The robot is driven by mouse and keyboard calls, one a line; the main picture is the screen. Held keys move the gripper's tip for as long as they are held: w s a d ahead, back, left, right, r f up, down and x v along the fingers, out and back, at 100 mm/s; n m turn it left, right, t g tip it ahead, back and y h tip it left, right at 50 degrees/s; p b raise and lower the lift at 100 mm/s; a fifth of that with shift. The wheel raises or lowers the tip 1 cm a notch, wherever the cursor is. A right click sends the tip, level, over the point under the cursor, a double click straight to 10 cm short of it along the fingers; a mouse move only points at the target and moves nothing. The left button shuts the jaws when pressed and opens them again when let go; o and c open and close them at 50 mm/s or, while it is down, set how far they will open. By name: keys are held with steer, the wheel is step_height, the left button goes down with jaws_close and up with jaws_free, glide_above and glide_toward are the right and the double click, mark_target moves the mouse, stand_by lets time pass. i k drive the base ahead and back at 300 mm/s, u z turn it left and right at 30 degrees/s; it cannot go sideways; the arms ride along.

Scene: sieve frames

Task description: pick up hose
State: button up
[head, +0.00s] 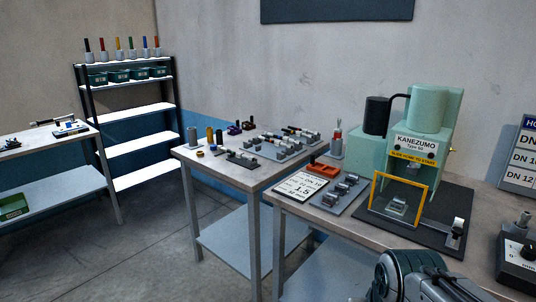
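Several short dark and pale hose-like pieces (300,132) lie in grey holders on the middle table (222,174). Another dark and pale piece (53,121) lies on the left table (22,138). They are small, and I cannot tell which one is the hose. A part of my arm shows at the bottom right, in front of the right bench. My gripper's fingers are not in view, so I cannot see whether they hold anything.
A green press (412,150) with a yellow-framed guard (374,192) stands on the right bench (319,217), beside a label plate (300,187) and an orange tray (322,169). A shelf (142,142) stands at the back left. Floor (160,250) is clear between the tables.

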mark_target(240, 155)
steer(key=u, duration=0.4)
steer(key=i, duration=1.2)
steer(key=u, duration=0.4)
